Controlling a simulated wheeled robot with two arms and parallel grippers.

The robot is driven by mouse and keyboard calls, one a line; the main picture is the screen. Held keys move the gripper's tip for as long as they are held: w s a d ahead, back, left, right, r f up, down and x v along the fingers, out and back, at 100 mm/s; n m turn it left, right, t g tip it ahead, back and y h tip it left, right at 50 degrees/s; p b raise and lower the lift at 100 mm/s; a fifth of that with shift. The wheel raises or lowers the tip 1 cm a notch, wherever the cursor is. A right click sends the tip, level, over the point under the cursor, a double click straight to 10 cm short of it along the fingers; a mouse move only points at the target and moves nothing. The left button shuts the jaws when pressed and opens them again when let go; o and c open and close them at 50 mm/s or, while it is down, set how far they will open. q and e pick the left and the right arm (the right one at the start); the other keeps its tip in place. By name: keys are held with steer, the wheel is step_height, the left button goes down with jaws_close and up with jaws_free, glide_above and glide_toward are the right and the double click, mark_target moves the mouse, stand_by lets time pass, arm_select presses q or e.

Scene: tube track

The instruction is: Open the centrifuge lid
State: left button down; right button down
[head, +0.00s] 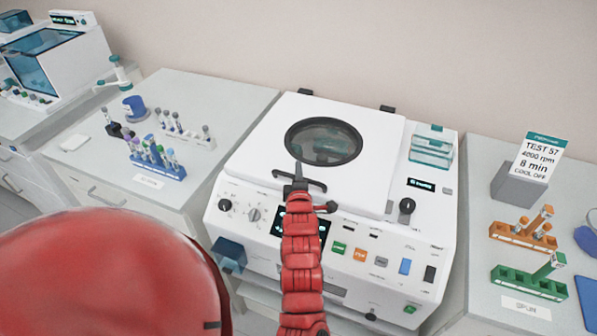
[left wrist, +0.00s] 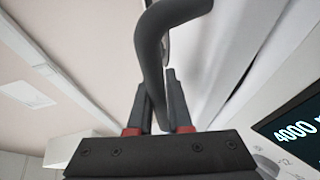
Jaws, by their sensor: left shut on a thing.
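The white centrifuge (head: 232,215) stands in the middle of the head view. Its white lid (head: 380,150), with a round dark-rimmed window (head: 322,142), lies down flat on the body and looks closed. A dark bar handle (head: 316,186) is at the lid's front edge. My left gripper (head: 298,174) is at this handle, reaching in from the front. In the left wrist view the dark curved handle (left wrist: 158,45) passes between the two fingers of the left gripper (left wrist: 157,88), which is shut on it. My right gripper is not in view.
A front panel with a screen, knobs and coloured buttons (head: 360,256) lies below the lid. Left bench: a blue tube rack (head: 160,165) and loose tubes. Right bench: an orange rack (head: 522,237), a green rack (head: 530,283) and a card (head: 538,158) reading TEST 57. The wall is close behind.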

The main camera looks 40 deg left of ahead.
arm_select(q)
steer(key=w+a+r+b, duration=0.1)
steer(key=w+r, duration=0.2)
steer(key=r, duration=0.5)
steer(key=w+r+g+h+b, duration=0.1)
steer(key=w+r, duration=0.3)
steer(key=r, duration=0.5)
steer(key=w+a+r+g+b, duration=0.1)
steer(key=w+r, duration=0.3)
steer(key=r, duration=0.5)
steer(key=shift+a+m, duration=0.35)
steer(key=shift+m, duration=0.05)
steer(key=shift+r, duration=0.1)
steer(key=c, duration=1.1)
jaws_free()
steer(key=shift+w, duration=0.15)
